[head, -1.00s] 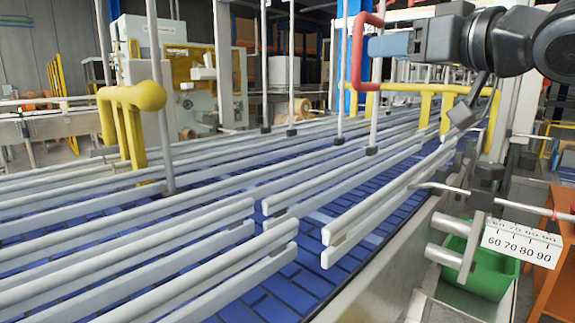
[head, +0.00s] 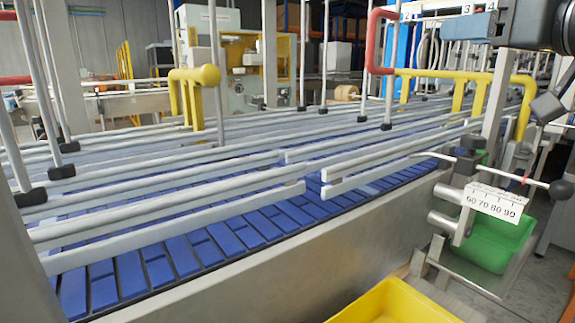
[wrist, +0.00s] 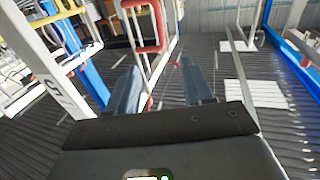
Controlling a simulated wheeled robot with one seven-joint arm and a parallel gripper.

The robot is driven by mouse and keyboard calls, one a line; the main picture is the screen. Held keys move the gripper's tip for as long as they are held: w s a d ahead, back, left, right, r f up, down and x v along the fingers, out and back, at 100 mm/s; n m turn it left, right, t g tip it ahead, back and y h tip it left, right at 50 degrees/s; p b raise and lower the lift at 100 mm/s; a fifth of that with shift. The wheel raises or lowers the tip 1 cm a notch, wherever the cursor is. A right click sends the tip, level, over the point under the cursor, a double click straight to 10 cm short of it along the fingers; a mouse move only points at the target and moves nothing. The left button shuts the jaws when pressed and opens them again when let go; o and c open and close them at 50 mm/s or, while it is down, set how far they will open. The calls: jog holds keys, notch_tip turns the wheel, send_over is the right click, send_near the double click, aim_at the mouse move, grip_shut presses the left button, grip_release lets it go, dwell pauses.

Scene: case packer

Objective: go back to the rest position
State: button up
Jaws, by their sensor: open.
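My gripper (wrist: 160,78) is open in the wrist view, with its two blue-grey fingers apart and no held object visible between them. In the head view my gripper (head: 408,46) is at the upper right, above the conveyor, and partly cut off by the frame edge. A red bent handle (head: 374,42) shows close to the fingertips in the head view. A red loop (wrist: 158,28) also lies beyond the fingers in the wrist view. I cannot tell whether the handle and the fingers touch.
A conveyor with a blue belt (head: 180,254) and long grey guide rails (head: 170,213) fills the middle. A yellow crate (head: 392,303) is at the bottom. A green bin (head: 492,245) stands at the right under a scale plate (head: 492,203). Yellow posts (head: 195,76) rise by the rails.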

jog(key=s+a+f+m+t+h, duration=0.15)
jog(key=s+f+m, duration=0.3)
jog(key=f, duration=0.65)
jog(key=s+a+f+m+h, duration=0.25)
jog(key=s+f, duration=0.35)
jog(key=f, duration=0.5)
jog(key=s+a+f+m+t+h, duration=0.15)
jog(key=s+f+m, duration=0.3)
jog(key=f, duration=0.55)
jog(key=s+f+n+g, duration=0.2)
jog(key=s+f, duration=0.4)
jog(key=s, duration=0.8)
jog(key=s+d+f+n+g, duration=0.1)
jog(key=s+f+n+g, duration=0.2)
jog(key=s, duration=1.2)
notch_tip(320, 180, down, 3)
jog(key=shift+s+d+f+n, duration=0.1)
jog(key=shift+s+d+n, duration=0.2)
jog(key=shift+n, duration=0.75)
jog(key=shift+s+d+n, duration=0.15)
jog(key=shift+s+n, duration=0.15)
jog(key=shift+s, duration=0.25)
